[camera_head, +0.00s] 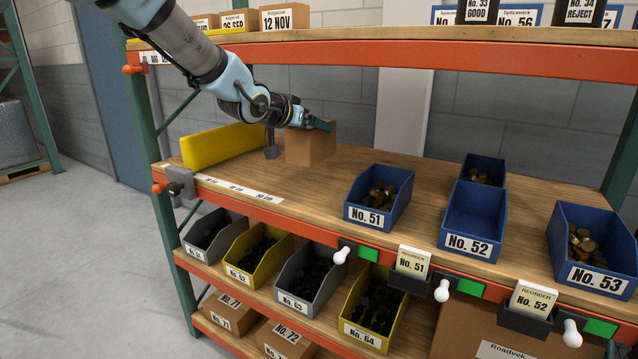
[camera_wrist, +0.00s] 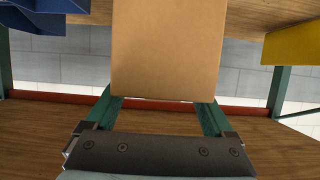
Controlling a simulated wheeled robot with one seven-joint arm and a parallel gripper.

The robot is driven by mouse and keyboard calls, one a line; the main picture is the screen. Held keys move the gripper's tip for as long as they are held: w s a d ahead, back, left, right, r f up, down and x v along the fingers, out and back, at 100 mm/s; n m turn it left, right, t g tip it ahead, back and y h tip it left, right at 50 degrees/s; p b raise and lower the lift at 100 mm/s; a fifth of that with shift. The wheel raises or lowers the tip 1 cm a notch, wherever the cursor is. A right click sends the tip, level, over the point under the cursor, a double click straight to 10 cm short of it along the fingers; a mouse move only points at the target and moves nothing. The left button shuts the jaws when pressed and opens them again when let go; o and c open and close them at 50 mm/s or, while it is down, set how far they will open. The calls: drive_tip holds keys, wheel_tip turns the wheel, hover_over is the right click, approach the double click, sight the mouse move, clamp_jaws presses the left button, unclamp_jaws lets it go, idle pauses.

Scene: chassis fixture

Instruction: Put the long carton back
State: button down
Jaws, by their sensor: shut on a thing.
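A plain brown carton (camera_head: 308,146) is over the left part of the middle wooden shelf (camera_head: 330,185), just right of a yellow block. My gripper (camera_head: 322,125) is shut on it near its top. The wrist view shows the carton (camera_wrist: 168,50) between the two green fingers of my gripper (camera_wrist: 161,103); its far end runs out of the frame. The carton looks about upright. I cannot tell whether its base touches the shelf. On the upper shelf, at the left, several dated cartons stand in a row, the nearest marked 12 NOV (camera_head: 285,18).
The yellow block (camera_head: 222,146) and a small dark post (camera_head: 271,147) stand left of the carton. Blue bins No. 51 (camera_head: 379,198), No. 52 (camera_head: 470,243) and No. 53 (camera_head: 598,275) stand to the right. The orange upper shelf beam (camera_head: 400,53) is above. Bare shelf lies in front.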

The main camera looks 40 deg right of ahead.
sight(297, 160)
wheel_tip(297, 160, down, 9)
drive_tip(key=shift+f, duration=0.2)
idle(0.3)
drive_tip(key=shift+f, duration=0.15)
unclamp_jaws()
drive_tip(key=shift+a, duration=0.15)
drive_tip(key=b+v, duration=0.1)
drive_tip(key=v, duration=1)
drive_tip(key=shift+s+a+r, duration=0.1)
drive_tip(key=shift+a+r, duration=0.1)
drive_tip(key=shift+a, duration=0.1)
